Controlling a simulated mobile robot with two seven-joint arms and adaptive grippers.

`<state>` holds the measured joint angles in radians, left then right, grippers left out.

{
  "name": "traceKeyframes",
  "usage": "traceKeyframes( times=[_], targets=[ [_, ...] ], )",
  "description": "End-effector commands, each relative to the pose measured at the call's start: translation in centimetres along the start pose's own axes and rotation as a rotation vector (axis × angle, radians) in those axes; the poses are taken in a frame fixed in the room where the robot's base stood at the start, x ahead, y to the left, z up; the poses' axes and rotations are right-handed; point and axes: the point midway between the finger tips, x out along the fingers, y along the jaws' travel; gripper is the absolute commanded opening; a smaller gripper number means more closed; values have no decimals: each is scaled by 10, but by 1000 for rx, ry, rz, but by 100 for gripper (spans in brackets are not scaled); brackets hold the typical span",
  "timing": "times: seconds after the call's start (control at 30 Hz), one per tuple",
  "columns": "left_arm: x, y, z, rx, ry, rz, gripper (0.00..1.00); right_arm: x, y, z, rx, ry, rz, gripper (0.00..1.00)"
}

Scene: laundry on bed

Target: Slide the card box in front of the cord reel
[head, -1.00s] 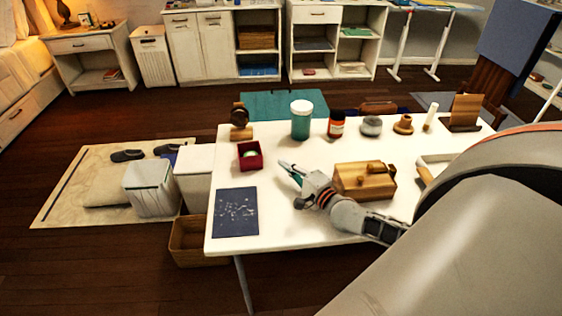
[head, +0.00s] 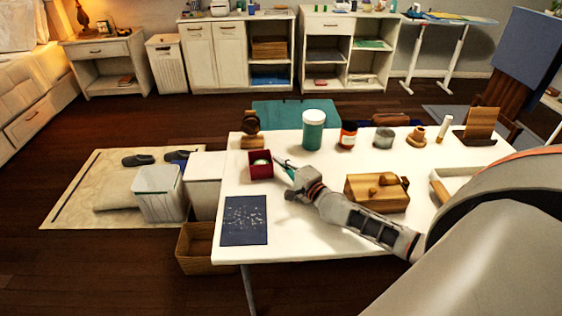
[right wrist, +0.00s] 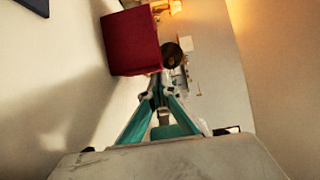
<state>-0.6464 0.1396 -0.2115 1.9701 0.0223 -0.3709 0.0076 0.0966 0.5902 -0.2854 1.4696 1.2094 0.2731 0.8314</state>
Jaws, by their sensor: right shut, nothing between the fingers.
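A small red open-topped box (head: 261,165), probably the card box, stands at the left of the white table with something pale inside. Just behind it is a dark round thing on a wooden base (head: 250,126), perhaps the cord reel; a wooden spool-like piece (head: 416,137) stands at the back right. My right gripper (head: 281,164) is shut and empty, close to the red box's right side. In the right wrist view the red box (right wrist: 131,42) is just ahead of the fingertips; I cannot tell if they touch. My left gripper is out of view.
A wooden box with a handle (head: 377,193) sits beside my right forearm. A teal jar (head: 313,130) and a brown jar (head: 348,135) stand along the back. A dark blue printed sheet (head: 245,220) lies at the front left, near the table edge.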

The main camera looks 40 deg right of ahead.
Motion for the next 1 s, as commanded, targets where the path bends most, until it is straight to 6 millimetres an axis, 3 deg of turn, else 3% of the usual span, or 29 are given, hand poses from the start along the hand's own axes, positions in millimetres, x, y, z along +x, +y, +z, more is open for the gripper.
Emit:
traceKeyframes(
  times=[0.37,0.7,1.0],
  targets=[
    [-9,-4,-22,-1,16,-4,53,9,-3,37,2,0,-2,0],
    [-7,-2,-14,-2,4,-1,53,9,0,38,0,0,0,0],
    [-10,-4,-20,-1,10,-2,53,6,0,42,1,-1,0,0]
  ],
)
